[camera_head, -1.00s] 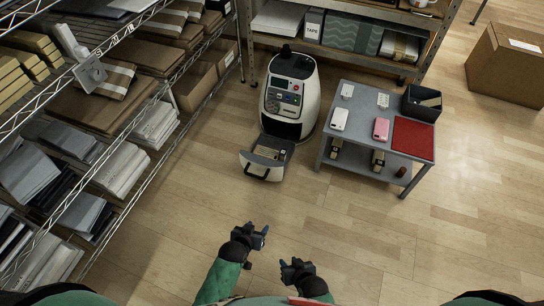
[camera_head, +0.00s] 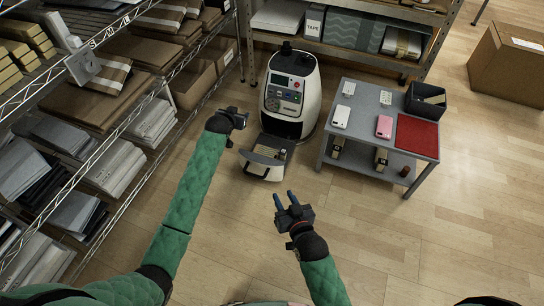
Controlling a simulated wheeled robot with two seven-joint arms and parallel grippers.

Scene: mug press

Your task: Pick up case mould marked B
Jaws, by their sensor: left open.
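Two small beige-and-dark blocks, possibly case moulds, sit on the lower shelf of the grey table: a left one (camera_head: 337,147) and a right one (camera_head: 381,158). No letter B is readable on either. The white press machine (camera_head: 291,88) has its front drawer (camera_head: 262,172) pulled out, with something pale inside. My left gripper (camera_head: 243,116) is open and empty, left of the machine and above the drawer's left side in the picture. My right gripper (camera_head: 286,196) is open and empty, its fingers apart, over the floor below and right of the drawer.
The grey table (camera_head: 368,106) carries a white phone case (camera_head: 341,117), a pink one (camera_head: 384,126), a red mat (camera_head: 416,138) and a dark bin (camera_head: 426,99). Wire shelving (camera_head: 136,170) runs along the left. A cardboard box (camera_head: 508,62) stands far right. Floor in front is clear.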

